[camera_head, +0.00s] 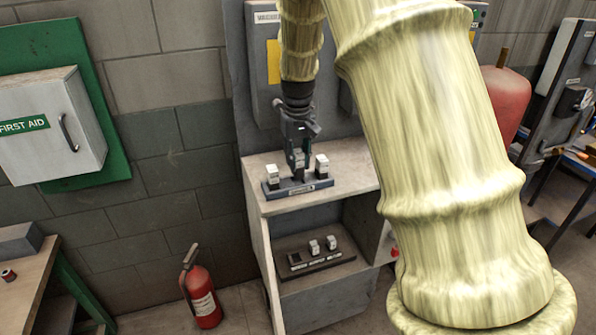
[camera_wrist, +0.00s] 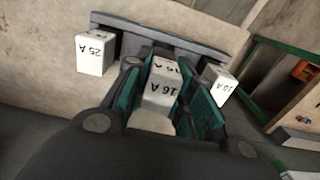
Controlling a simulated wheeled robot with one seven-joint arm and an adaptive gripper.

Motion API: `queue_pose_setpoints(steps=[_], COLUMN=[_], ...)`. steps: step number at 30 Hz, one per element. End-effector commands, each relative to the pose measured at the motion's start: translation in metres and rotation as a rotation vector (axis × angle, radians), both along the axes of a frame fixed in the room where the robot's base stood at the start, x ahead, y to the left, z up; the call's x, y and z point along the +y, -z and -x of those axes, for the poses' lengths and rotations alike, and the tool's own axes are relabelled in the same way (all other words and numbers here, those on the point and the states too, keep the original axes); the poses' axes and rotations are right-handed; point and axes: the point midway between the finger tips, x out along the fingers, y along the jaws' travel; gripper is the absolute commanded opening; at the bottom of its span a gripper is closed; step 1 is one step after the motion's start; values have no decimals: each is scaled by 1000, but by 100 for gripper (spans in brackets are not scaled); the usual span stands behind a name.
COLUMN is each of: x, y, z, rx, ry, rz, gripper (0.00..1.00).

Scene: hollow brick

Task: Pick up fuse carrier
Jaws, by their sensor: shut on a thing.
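Three white fuse carriers stand in a dark grey rack (camera_head: 299,188) on top of the cabinet. My gripper (camera_head: 298,160) points down at the rack and is shut on the middle fuse carrier (camera_head: 299,158). In the wrist view the middle carrier (camera_wrist: 160,88) reads "16 A" and sits between the teal finger pads. The "25 A" carrier (camera_wrist: 95,55) stands to its left and a third carrier (camera_wrist: 218,84), its label partly hidden, to its right. In the head view these two are the carriers at right (camera_head: 322,166) and left (camera_head: 272,175). The held carrier's lower end is hidden.
A lower shelf holds another dark rack (camera_head: 316,262) with small white-topped pieces. A panel with a yellow label (camera_head: 273,62) stands behind my gripper. A fire extinguisher (camera_head: 202,290) stands on the floor at left. A first aid box (camera_head: 50,125) hangs on the wall.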

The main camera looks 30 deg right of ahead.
Motion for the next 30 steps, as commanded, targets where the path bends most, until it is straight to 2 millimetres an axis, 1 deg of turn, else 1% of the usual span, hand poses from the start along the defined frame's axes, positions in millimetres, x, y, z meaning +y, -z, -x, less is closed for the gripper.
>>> queue_pose_setpoints(steps=[1, 5, 8, 18, 21, 27, 30], x=[0, 0, 0, 0, 0, 0, 0], y=[2, 1, 0, -6, -9, -11, -13], z=[8, 28, 45, 110, 126, 149, 155], rx=[0, 0, -1, -2, -2, 0, -1], ry=[1, 1, 1, 0, 1, 0, 0], rz=[-1, 0, 0, -1, 0, 0, 0], gripper=[0, 0, 0, 0, 0, 0, 0])
